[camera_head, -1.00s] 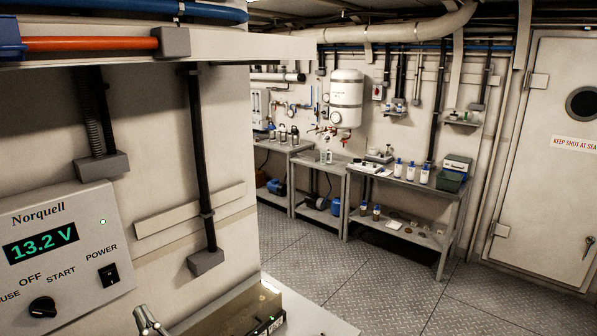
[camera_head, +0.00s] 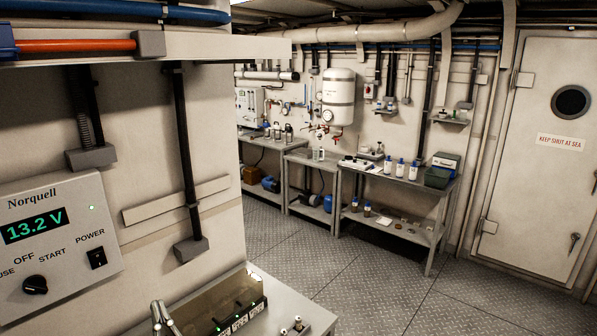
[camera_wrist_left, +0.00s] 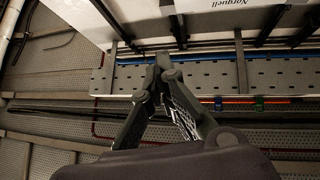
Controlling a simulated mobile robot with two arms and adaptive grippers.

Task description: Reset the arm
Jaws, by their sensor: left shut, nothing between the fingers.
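My left gripper (camera_wrist_left: 163,62) is dark in the left wrist view; its two fingers lean together and their tips meet, with nothing between them. In the head view only a small pale, shiny part of the left gripper (camera_head: 160,310) shows at the bottom edge, in front of the counter, below and right of the Norquell panel (camera_head: 60,240). Most of the left arm is out of that picture. The right gripper is not in view.
A tray-like box (camera_head: 215,300) with green lights stands on the counter (camera_head: 285,300), beside a small block with metal studs (camera_head: 296,324). Black conduits (camera_head: 184,140) run down the wall. Metal benches (camera_head: 400,183), open floor (camera_head: 370,270) and a door (camera_head: 535,160) lie beyond.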

